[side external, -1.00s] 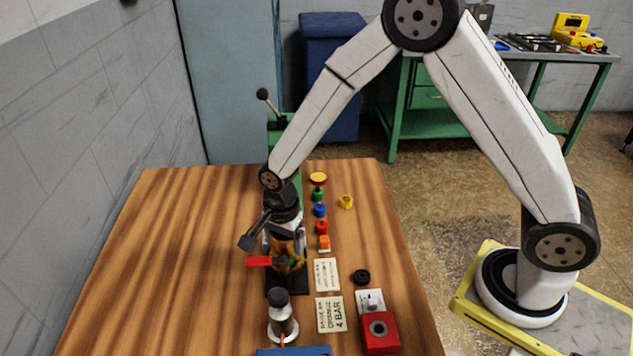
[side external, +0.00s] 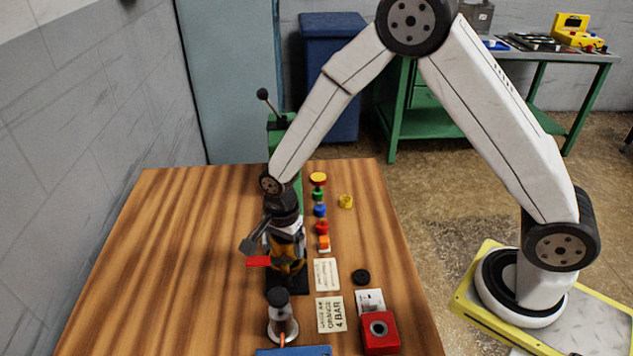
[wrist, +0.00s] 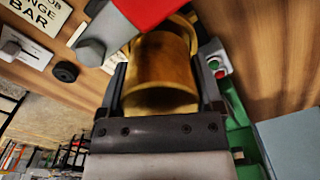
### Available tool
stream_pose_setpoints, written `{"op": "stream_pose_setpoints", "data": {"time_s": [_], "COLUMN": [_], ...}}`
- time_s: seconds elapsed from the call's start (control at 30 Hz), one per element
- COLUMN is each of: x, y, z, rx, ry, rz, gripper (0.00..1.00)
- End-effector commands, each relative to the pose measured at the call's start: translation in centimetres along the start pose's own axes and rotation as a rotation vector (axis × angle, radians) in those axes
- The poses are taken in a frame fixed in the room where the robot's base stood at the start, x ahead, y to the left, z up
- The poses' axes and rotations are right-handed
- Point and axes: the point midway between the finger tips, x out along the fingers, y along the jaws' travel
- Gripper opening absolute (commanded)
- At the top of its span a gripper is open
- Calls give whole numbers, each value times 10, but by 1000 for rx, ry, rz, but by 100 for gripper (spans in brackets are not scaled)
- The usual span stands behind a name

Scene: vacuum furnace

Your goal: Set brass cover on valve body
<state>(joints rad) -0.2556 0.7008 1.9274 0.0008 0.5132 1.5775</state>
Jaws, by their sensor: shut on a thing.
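My gripper (side external: 286,238) is over the black stand (side external: 290,283) in the side external view, pointing down. In the wrist view its fingers (wrist: 160,75) are shut on the sides of the brass cover (wrist: 158,88), a golden round piece. Brass also shows under the gripper in the side external view, where cover and valve body are hard to tell apart. A red handle (side external: 258,261) sticks out to the left there and fills the top of the wrist view (wrist: 150,10). The valve body is mostly hidden by my gripper and the cover; contact between them cannot be told.
A grey-capped unit (side external: 280,318) stands in front of the stand. To the right are label cards (side external: 330,314), a black ring (side external: 361,277), a red box (side external: 380,333) and several coloured knobs (side external: 320,210). The table's left side (side external: 180,260) is clear.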

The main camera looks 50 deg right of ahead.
Motion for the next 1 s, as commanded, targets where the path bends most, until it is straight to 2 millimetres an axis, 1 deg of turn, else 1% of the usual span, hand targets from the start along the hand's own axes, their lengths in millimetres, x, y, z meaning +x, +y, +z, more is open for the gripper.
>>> {"op": "stream_pose_setpoints", "data": {"time_s": [0.6, 1.0], "x": [12, 14], "y": [0, 0], "z": [0, 0], "rx": [0, 0], "ry": [0, 0], "rz": [-1, -1], "gripper": [12, 12]}}
